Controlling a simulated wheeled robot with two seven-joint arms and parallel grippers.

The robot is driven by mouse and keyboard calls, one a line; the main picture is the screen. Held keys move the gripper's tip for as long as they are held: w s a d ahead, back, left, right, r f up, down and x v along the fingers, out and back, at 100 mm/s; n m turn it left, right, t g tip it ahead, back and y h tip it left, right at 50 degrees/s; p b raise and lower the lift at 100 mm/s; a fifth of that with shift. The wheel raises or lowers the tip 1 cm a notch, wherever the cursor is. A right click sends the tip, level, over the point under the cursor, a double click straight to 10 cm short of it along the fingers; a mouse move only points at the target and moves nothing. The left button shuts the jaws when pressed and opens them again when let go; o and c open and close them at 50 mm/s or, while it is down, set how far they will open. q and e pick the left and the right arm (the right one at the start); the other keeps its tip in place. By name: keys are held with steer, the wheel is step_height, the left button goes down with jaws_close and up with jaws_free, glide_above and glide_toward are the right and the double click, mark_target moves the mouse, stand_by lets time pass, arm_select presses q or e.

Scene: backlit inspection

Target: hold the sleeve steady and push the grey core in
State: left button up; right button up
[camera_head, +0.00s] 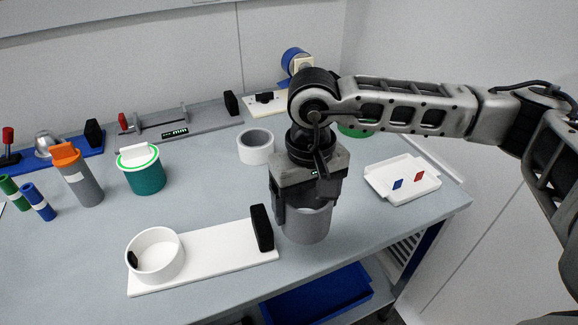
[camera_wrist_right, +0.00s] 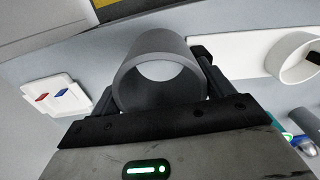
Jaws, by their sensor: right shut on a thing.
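The grey core (camera_head: 308,226), a hollow grey cylinder, is between the fingers of my right gripper (camera_head: 303,204), which is shut on it. In the right wrist view the core (camera_wrist_right: 150,47) shows its open end between the two black fingers. The core hangs below the gripper near the table's front edge; I cannot tell whether it touches the table. A wide white ring (camera_head: 167,273) sits on a white plate (camera_head: 215,262) left of the core. A smaller white ring (camera_head: 256,150) stands behind. I cannot tell which ring is the sleeve. My left gripper is out of view.
A black upright pad (camera_head: 262,227) stands at the plate's right end, close to my right gripper. A white tray (camera_head: 404,194) with red and blue chips lies right. A teal canister (camera_head: 147,180) and an orange-topped grey cylinder (camera_head: 84,185) stand left. A blue bin (camera_head: 318,292) is below the table edge.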

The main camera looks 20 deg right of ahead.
steer(key=s+a+r+n, duration=0.1)
steer(key=a+r+n, duration=0.75)
steer(key=a, duration=0.45)
steer(key=w+a+f+n, duration=0.3)
steer(key=a+f+n, duration=0.1)
steer(key=s+d+r+m, duration=0.4)
steer(key=d+r+m, duration=0.4)
steer(key=r, duration=0.1)
steer(key=w+a+m, duration=0.4)
steer(key=w+a, duration=0.2)
steer(key=a, duration=0.4)
steer(key=shift+r, duration=0.15)
